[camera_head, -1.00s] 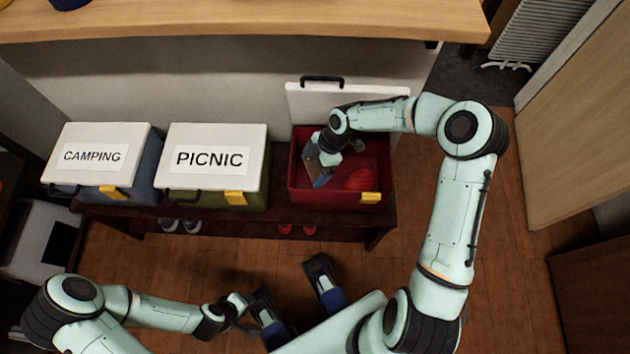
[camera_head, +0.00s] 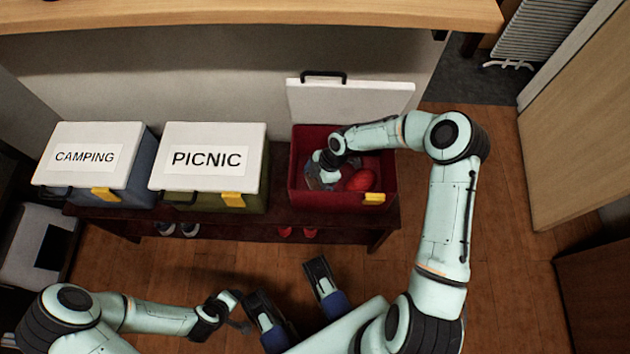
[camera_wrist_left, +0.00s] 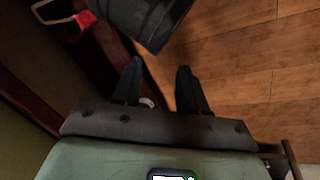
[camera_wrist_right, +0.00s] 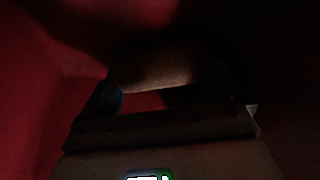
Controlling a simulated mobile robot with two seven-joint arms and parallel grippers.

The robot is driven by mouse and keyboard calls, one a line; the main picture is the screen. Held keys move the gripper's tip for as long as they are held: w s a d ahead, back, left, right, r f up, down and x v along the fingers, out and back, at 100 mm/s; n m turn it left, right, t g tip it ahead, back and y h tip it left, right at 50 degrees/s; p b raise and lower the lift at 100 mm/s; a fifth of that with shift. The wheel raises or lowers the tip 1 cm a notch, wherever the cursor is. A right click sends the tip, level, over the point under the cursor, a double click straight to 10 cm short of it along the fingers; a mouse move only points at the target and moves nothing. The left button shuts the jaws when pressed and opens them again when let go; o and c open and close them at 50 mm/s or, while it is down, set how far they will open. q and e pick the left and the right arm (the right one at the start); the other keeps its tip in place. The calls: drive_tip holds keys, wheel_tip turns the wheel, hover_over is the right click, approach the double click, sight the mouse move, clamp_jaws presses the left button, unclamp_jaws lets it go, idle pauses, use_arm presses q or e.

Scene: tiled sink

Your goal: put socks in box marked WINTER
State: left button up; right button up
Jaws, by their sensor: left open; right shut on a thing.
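The red box (camera_head: 341,197) stands at the right end of the low bench with its white lid (camera_head: 349,99) raised behind it. No WINTER label shows on it. My right gripper (camera_head: 322,177) reaches down inside the red box, at its left side. In the right wrist view it is shut on a dim brown rolled bundle (camera_wrist_right: 155,66), which looks like the socks. Red box walls surround it in shadow; whether the bundle touches the floor cannot be told. My left gripper (camera_wrist_left: 160,77) is open and empty, low in front of the bench.
A rounded red item (camera_head: 361,180) lies in the red box, right of my gripper. Closed boxes marked CAMPING (camera_head: 85,157) and PICNIC (camera_head: 207,158) stand to its left. Shoes (camera_head: 176,229) sit under the bench. A wooden counter (camera_head: 240,17) overhangs behind.

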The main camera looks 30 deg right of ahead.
drive_tip(key=shift+f, duration=0.15)
drive_tip(key=o, duration=0.7)
use_arm(q)
drive_tip(key=shift+w+f, duration=0.1)
drive_tip(key=shift+w, duration=0.05)
drive_tip(key=s+d+r+g+h+p, duration=0.1)
drive_tip(key=s+d+r+p, duration=0.1)
drive_tip(key=s, duration=0.4)
wheel_tip(320, 180, up, 2)
drive_tip(key=shift+d+r+g+p, duration=0.25)
drive_tip(key=shift+d+g+p, duration=0.15)
drive_tip(key=shift+p, duration=0.5)
use_arm(e)
drive_tip(key=v, duration=1.2)
drive_tip(key=shift+r, duration=0.25)
use_arm(q)
drive_tip(key=shift+r, duration=0.1)
